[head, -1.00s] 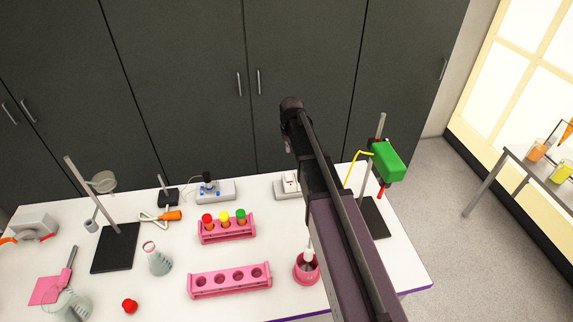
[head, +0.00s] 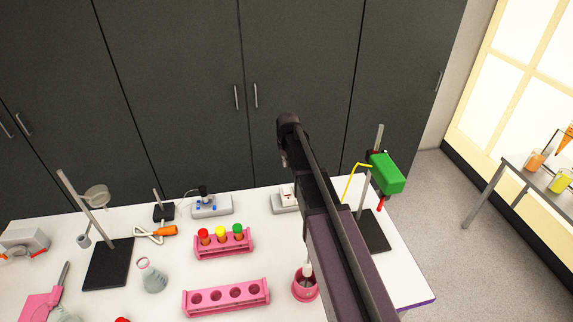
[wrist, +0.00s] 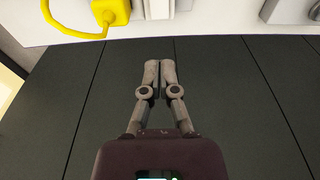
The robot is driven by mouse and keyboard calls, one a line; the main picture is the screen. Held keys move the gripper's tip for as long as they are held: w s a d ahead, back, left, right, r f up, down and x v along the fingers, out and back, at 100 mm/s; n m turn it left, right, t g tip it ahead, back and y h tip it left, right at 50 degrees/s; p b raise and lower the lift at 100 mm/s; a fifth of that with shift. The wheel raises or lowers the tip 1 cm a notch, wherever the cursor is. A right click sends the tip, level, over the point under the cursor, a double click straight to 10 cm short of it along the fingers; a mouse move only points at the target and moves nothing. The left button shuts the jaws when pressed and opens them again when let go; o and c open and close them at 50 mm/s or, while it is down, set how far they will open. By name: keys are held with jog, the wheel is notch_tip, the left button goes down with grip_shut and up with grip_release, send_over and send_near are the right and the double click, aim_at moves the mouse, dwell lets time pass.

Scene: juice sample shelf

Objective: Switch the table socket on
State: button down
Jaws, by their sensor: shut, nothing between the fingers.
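In the head view a grey-white box with a black plug and blue marks (head: 211,207) stands at the table's back edge. A second grey-white box with a raised white block (head: 285,201) stands to its right, partly hidden by my arm. I cannot tell for sure which is the table socket, or its switch position. In the wrist view my gripper (wrist: 159,63) is shut and empty, its fingertips over the dark cabinet front and apart from the table edge. My arm hides the gripper in the head view.
A pink rack with capped tubes (head: 223,246) and an empty pink rack (head: 226,300) stand in front. A stand with a green clamp head (head: 386,172) is right of my arm. The wrist view shows a yellow object (wrist: 110,12) and the white table edge (wrist: 60,36). Dark cabinets (head: 180,90) stand behind.

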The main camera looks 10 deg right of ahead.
aim_at(286, 186)
jog(key=shift+w+f+b, duration=0.3)
jog(key=shift+f+b, duration=1.65)
jog(key=shift+f, duration=0.1)
jog(key=shift+w+f+b, duration=0.25)
jog(key=shift+f+b, duration=1.75)
jog(key=shift+f, duration=0.1)
jog(key=shift+w+f+b, duration=0.3)
jog(key=shift+f+b, duration=1.65)
jog(key=shift+f, duration=0.1)
